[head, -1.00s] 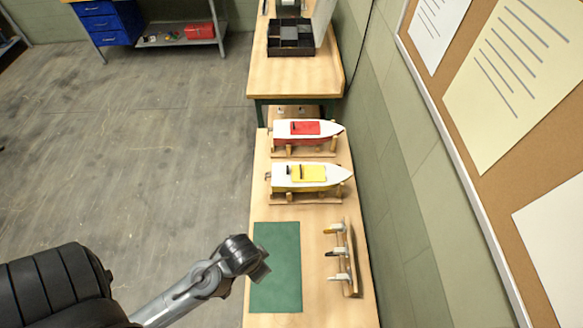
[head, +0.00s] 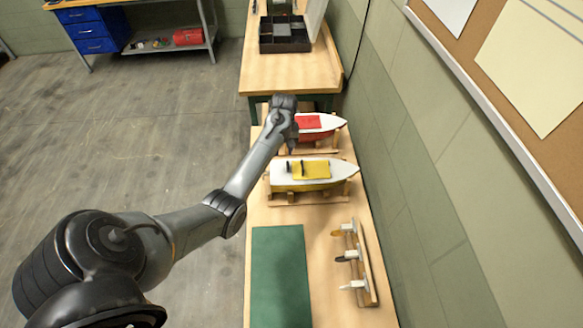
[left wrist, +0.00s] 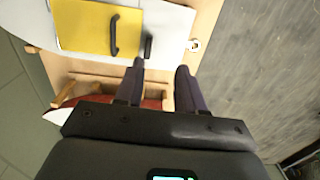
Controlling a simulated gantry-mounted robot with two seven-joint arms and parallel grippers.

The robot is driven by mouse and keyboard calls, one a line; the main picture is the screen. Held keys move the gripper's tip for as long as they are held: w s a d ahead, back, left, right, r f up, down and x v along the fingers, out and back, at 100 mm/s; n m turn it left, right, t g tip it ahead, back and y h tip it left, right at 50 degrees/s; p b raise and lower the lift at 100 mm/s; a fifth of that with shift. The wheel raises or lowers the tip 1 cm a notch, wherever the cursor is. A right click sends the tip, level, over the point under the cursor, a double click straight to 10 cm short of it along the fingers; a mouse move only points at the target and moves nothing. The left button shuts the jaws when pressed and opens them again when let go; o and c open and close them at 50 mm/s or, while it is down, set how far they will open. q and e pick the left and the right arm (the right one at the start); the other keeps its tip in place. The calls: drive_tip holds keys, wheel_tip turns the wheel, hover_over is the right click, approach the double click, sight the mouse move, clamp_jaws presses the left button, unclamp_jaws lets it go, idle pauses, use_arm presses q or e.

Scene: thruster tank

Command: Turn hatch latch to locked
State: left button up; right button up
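The yellow-and-white boat (head: 345,172) sits on a wooden cradle on the bench. Its yellow hatch (left wrist: 82,27) carries a black handle (left wrist: 115,32). A small black latch (left wrist: 148,46) stands on the white deck beside the hatch edge. My left gripper (left wrist: 160,68) is open and empty in the left wrist view, fingers pointing toward the deck. The latch is just beyond the fingertip nearer the hatch; I cannot tell whether they touch. In the head view my left gripper (head: 291,148) is at the boat's stern end, partly covering the red boat behind. My right gripper is not in view.
The red-and-white boat (head: 328,121) stands just behind on its own cradle. A green mat (head: 280,275) and a wooden rack (head: 365,262) with several small pieces lie nearer. A black divided box (head: 285,42) is on the far bench. A wall runs along the right.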

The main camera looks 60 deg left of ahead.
sight(288, 165)
use_arm(q)
drive_tip(key=shift+t, duration=0.3)
drive_tip(key=f, duration=0.3)
drive_tip(key=w+f, duration=0.1)
drive_tip(key=f, duration=0.5)
drive_tip(key=shift+w+f, duration=0.2)
drive_tip(key=shift+w, duration=0.1)
clamp_jaws()
